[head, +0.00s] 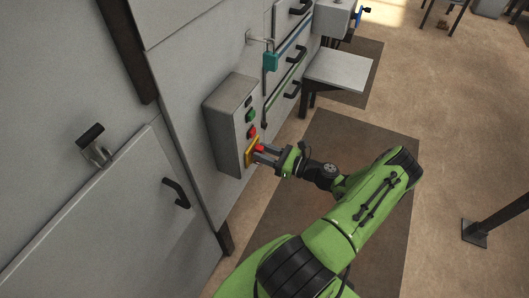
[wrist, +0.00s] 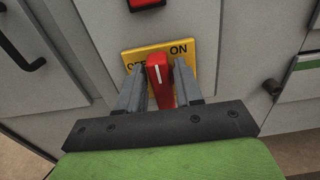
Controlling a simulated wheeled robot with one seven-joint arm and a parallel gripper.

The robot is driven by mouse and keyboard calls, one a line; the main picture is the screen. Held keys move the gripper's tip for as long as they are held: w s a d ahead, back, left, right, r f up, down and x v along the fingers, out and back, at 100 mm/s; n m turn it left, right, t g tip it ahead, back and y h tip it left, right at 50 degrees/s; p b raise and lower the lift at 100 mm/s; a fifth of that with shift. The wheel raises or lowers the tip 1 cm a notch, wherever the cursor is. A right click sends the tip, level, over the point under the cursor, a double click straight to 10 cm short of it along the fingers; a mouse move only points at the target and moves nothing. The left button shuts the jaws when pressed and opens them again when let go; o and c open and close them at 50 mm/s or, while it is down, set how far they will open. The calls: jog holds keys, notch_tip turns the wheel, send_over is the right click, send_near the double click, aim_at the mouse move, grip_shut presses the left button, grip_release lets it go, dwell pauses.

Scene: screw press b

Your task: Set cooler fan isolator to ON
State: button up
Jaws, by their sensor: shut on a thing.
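The cooler fan isolator is a red rotary handle (wrist: 160,78) on a yellow plate (wrist: 190,49) marked with ON at the right and a partly hidden OFF at the left. In the wrist view its white line points up and slightly left, between the two words. My gripper (wrist: 160,88) is shut on the red handle, one finger on each side. In the head view my gripper (head: 263,152) reaches the yellow plate (head: 250,154) at the bottom of the grey control box (head: 223,137).
A green button (head: 250,116) and a red button (head: 252,132) sit above the isolator on the box. A door handle (head: 176,193) sticks out at left. A small grey table (head: 339,72) stands beyond. Floor to the right is mostly clear.

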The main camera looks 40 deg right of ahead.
jog(key=shift+f, duration=0.1)
jog(key=o, duration=0.8)
jog(key=shift+s+d, duration=0.1)
jog(key=shift+s, duration=0.05)
jog(key=v, duration=1.5)
jog(key=shift+s+b, duration=0.3)
